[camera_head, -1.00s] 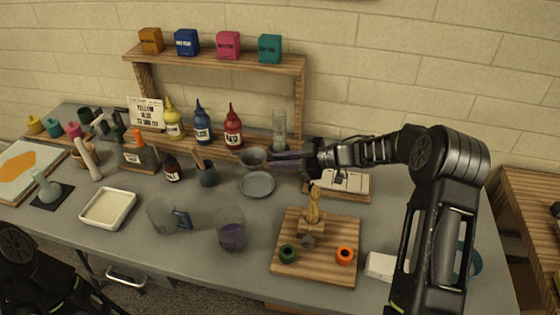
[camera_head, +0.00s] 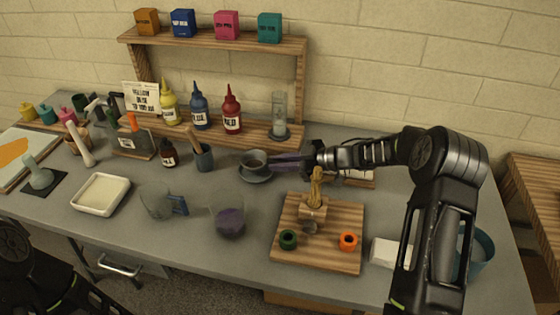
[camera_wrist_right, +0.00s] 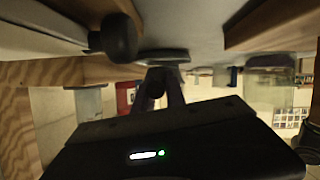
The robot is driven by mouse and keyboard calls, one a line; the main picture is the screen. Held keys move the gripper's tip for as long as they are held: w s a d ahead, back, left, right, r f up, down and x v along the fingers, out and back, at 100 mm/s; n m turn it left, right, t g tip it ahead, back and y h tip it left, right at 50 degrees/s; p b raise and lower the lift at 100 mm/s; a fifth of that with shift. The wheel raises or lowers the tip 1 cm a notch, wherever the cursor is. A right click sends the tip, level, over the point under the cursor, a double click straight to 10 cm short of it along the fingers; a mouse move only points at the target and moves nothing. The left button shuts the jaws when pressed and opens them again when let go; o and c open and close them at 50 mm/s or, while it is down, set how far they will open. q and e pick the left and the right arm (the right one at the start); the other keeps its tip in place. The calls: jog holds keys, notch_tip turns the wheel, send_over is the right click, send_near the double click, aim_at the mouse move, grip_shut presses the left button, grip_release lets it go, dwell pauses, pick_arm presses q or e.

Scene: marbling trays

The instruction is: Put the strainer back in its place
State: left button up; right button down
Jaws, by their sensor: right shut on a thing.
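The strainer (camera_head: 254,161) is a small dark grey bowl. It is upright, over or in the round grey dish (camera_head: 257,178) on the table. I cannot tell whether it touches the dish. My right gripper (camera_head: 287,160) comes from the right and is shut on the strainer's handle side; the fingers hide the handle. In the right wrist view the two fingers (camera_wrist_right: 163,92) reach toward a grey rounded shape, partly hidden. My left gripper is not in view; only part of my left arm shows at the lower left.
Behind stands a wooden rack (camera_head: 300,95) with squeeze bottles and a glass cylinder (camera_head: 279,114). A brush cup (camera_head: 203,157) is left of the dish. In front are a purple-filled beaker (camera_head: 229,222), a glass jug (camera_head: 157,202) and a wooden board (camera_head: 331,255). A white tray (camera_head: 100,208) lies left.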

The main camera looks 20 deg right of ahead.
jog(key=shift+f, duration=0.65)
jog(key=c, duration=1.3)
grip_release()
jog(key=shift+b+v, duration=0.9)
jog(key=shift+v, duration=3)
